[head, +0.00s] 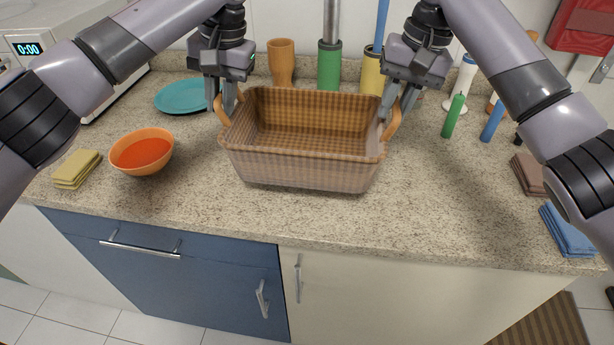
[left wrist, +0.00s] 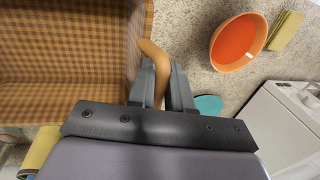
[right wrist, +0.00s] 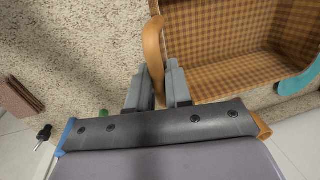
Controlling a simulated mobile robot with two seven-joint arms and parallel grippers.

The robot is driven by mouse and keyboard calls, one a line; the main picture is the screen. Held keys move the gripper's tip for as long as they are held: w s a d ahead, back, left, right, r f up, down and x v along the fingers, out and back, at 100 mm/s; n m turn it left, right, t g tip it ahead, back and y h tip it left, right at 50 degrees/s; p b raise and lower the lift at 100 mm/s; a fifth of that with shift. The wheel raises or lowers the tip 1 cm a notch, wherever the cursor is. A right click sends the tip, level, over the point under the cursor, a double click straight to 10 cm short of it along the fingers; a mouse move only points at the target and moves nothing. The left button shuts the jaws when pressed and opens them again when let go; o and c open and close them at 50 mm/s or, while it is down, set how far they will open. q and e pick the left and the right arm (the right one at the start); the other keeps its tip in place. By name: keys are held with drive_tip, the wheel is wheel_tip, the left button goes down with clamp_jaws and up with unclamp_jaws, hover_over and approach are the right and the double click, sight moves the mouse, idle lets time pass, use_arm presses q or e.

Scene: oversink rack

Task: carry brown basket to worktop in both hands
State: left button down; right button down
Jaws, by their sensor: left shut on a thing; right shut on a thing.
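The brown basket (head: 300,168) is an empty rectangular box with a checked weave and a tan loop handle at each short end. It is level, over the speckled worktop (head: 330,215); I cannot tell whether its base touches the surface. My left gripper (head: 227,108) is shut on the basket's left handle, which shows between its fingers in the left wrist view (left wrist: 154,85). My right gripper (head: 398,108) is shut on the right handle, which shows in the right wrist view (right wrist: 154,60). The basket's interior (left wrist: 70,60) is bare.
Left of the basket are an orange bowl (head: 141,152), a folded yellow cloth (head: 77,168) and a teal plate (head: 182,96). Right are green (head: 453,117) and blue (head: 492,120) upright items, brown cloths (head: 530,174) and blue cloths (head: 567,230). Worktop in front of the basket is clear.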

sight(226, 120)
use_arm(q)
drive_tip(key=shift+a+f, duration=0.15)
use_arm(e)
drive_tip(key=shift+d+f, duration=0.1)
drive_tip(key=shift+f, duration=0.05)
